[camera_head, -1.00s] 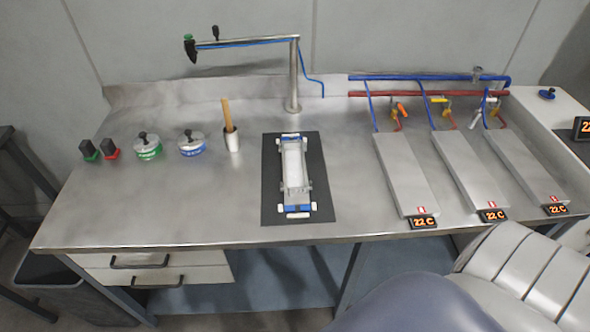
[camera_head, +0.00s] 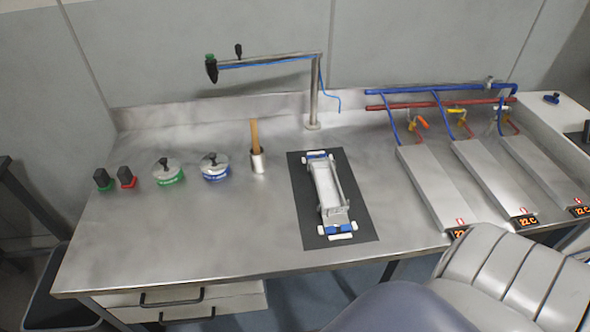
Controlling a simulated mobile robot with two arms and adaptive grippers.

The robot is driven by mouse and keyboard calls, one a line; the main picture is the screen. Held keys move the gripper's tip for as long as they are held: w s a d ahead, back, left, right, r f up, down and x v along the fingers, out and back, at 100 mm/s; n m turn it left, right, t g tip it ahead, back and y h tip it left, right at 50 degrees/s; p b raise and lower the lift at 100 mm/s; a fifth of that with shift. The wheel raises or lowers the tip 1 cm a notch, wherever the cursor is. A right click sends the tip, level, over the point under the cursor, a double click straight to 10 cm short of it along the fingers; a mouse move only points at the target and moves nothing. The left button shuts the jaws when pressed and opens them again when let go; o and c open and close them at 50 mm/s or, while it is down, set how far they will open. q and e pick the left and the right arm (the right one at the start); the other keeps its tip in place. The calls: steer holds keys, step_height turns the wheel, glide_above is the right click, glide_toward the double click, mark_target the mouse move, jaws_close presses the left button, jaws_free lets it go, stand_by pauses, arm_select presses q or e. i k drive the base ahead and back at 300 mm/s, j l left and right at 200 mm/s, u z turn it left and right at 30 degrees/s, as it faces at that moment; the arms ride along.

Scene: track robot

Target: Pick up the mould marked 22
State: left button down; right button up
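A long, pale, trough-like mould (camera_head: 325,188) with white and blue ends lies on a dark mat (camera_head: 362,226) in the middle of the steel bench. No number can be read on it. Three flat metal plates (camera_head: 433,188) lie side by side on the right, each with a small display at its front end. The middle display (camera_head: 523,221) reads 22 C, and the right one seems to read the same. The left display (camera_head: 458,233) is partly hidden at its lower edge. Neither of my grippers is in view.
A white cup (camera_head: 258,163) with a wooden handle stands left of the mat. Further left are blue-marked (camera_head: 215,167) and green-marked (camera_head: 168,172) lidded pots. A swivel-arm post (camera_head: 314,95) stands behind the mat. Blue and red pipes (camera_head: 440,90) run behind the plates. The bench's front left is clear.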

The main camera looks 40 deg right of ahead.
mark_target(333, 205)
steer(key=i+j+z, duration=0.15)
steer(key=z, duration=0.2)
steer(key=i+j+z, duration=0.1)
steer(key=j+z, duration=0.15)
steer(key=z, duration=0.15)
steer(key=j+z, duration=0.35)
steer(key=i+l, duration=0.05)
steer(key=l, duration=0.05)
